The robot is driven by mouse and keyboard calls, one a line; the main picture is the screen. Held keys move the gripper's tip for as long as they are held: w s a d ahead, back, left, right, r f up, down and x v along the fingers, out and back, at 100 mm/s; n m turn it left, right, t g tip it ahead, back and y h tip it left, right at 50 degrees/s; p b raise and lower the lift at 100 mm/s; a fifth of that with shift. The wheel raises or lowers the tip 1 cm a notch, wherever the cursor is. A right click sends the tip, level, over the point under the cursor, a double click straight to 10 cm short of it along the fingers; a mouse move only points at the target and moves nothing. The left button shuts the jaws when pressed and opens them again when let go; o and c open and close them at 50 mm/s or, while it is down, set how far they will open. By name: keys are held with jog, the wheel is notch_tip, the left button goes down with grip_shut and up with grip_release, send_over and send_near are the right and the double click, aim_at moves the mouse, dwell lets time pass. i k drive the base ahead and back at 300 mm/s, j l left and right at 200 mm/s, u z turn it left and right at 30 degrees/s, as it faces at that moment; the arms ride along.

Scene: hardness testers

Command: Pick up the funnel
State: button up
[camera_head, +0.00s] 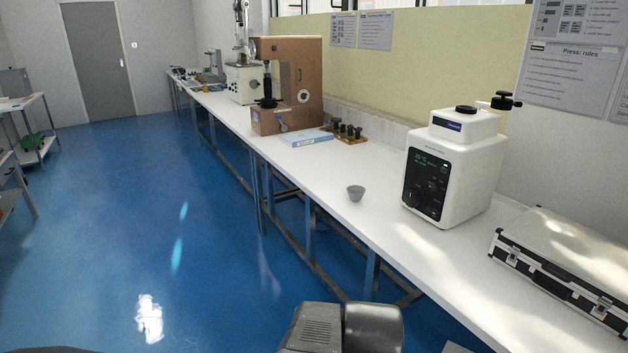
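Part of my own arm shows in dark grey at the bottom middle.
The white tester (462,165) stands right of the grey piece. A black and silver case (560,262) lies nearer on the right. A brown tester (290,85), a blue-and-white booklet (306,138) and dark knobbed parts (346,131) are farther back. The blue floor (130,230) on the left is clear.

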aim_at(356, 195)
jog(key=i+l+u, duration=0.4)
jog(key=i, duration=0.3)
jog(key=i+l+u, duration=0.4)
jog(key=i+l, duration=0.2)
